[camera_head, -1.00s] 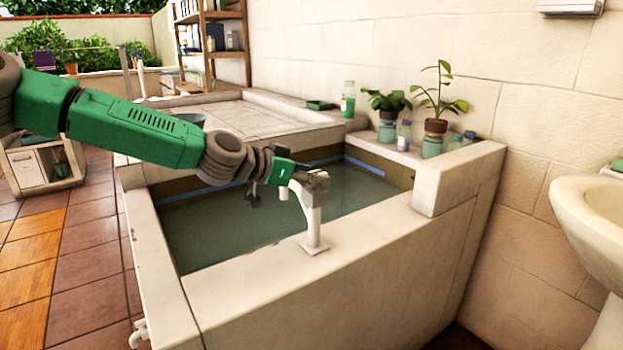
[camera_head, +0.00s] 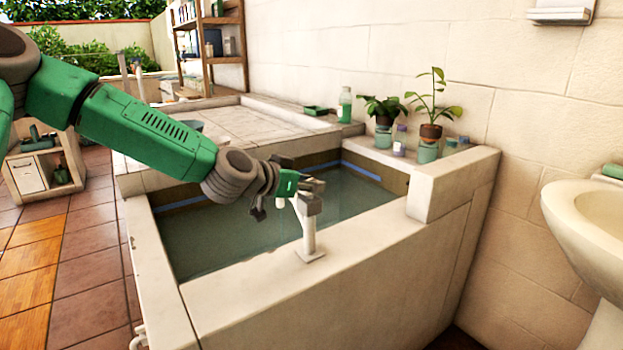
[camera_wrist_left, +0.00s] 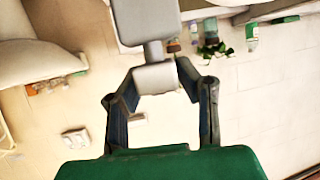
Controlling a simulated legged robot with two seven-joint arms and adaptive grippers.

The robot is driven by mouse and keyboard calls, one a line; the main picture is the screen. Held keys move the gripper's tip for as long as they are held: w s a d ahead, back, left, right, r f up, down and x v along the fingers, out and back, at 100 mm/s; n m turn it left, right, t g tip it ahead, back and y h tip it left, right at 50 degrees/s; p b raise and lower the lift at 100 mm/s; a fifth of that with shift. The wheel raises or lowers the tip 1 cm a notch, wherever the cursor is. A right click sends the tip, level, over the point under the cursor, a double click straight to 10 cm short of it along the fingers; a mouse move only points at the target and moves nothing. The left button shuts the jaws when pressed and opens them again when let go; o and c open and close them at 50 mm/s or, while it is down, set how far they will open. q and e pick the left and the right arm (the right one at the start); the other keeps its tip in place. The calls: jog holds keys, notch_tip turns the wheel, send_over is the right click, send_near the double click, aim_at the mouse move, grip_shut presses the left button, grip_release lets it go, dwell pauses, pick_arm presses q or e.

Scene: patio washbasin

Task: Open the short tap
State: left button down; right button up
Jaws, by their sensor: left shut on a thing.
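The short tap (camera_head: 309,228) is a pale post standing on the front rim of the water-filled basin. Its spout hangs on the basin side and its handle is at the top. My left gripper (camera_head: 303,186) is at the tap's top, reaching over the basin from the left. In the left wrist view, the tap's grey handle end (camera_wrist_left: 156,79) sits between the two dark fingertips, which are shut on it. The gripper partly covers the handle in the head view. I see no running water. My right gripper is not in view.
The stone basin (camera_head: 300,292) holds greenish water. Potted plants (camera_head: 431,131) and bottles (camera_head: 345,105) stand on its far right ledge. A white sink (camera_head: 590,225) is at the right edge. A small cabinet (camera_head: 40,168) stands on the tiled floor at left.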

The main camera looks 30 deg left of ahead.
pick_arm(q)
jog(key=n+g+y+p, duration=0.1)
jog(key=n+y+p, duration=0.2)
jog(key=y+p, duration=0.1)
jog(key=n+g+y+p, duration=0.1)
jog(key=n+y+p, duration=0.2)
jog(key=n+y, duration=0.1)
jog(key=n+g+y+p, duration=0.1)
jog(key=n+y+p, duration=0.2)
jog(key=p, duration=0.1)
jog(key=shift+s+n+g+y+p, duration=0.15)
jog(key=shift+n+g+y+p, duration=0.15)
jog(key=shift+n+y, duration=0.1)
jog(key=shift+f+n+g+y+p, duration=0.1)
jog(key=shift+n+g+y+p, duration=0.85)
jog(key=shift+n+g, duration=0.2)
jog(key=shift+f+n+g+y+p, duration=0.1)
jog(key=shift+n+g+y+p, duration=0.55)
jog(key=shift+n+g, duration=0.5)
jog(key=shift+f, duration=0.1)
jog(key=c, duration=1.2)
grip_release()
